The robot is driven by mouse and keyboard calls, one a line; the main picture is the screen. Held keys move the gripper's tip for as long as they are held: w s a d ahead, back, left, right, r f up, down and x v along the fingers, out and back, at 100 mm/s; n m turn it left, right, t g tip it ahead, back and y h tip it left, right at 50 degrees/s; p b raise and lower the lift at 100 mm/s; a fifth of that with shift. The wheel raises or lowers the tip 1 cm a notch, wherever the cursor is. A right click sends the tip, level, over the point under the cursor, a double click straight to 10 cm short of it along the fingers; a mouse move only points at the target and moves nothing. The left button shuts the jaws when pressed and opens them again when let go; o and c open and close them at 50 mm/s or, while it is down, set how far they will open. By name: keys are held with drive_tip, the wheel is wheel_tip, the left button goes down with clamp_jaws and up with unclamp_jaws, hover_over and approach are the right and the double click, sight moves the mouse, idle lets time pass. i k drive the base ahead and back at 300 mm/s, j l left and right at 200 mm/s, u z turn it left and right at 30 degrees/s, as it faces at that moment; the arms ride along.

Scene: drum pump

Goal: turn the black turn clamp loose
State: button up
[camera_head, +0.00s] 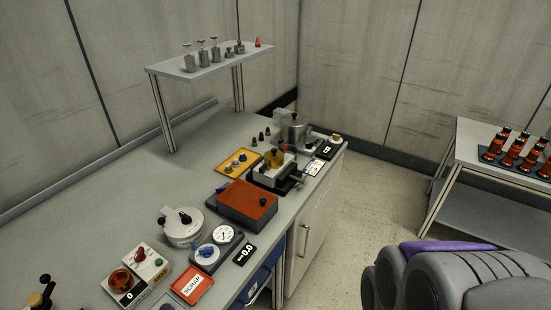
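A small fixture (285,181) with a dark base, a pale block and a yellow-brown top part stands toward the far right of the bench. Small black parts show on and beside it, but they are too small to tell which is the black turn clamp or how it is turned. A round light-grey housing (180,232) with black knobs stands nearer, at the middle of the bench. My gripper is not in view. Grey and purple parts of my own body fill the lower right corner.
An orange-red box (247,203) lies in front of the fixture, and a yellow tray (237,163) lies left of it. A dial gauge (222,236) and a red SCRAP tray (192,287) are nearer. A raised shelf (215,66) stands behind. Floor (350,220) is clear before the side table (468,150).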

sight(263, 170)
drive_tip(key=i+j, duration=0.2)
drive_tip(key=i, duration=0.3)
drive_tip(key=i+j+u, duration=0.1)
drive_tip(key=i, duration=0.4)
drive_tip(key=j, duration=0.1)
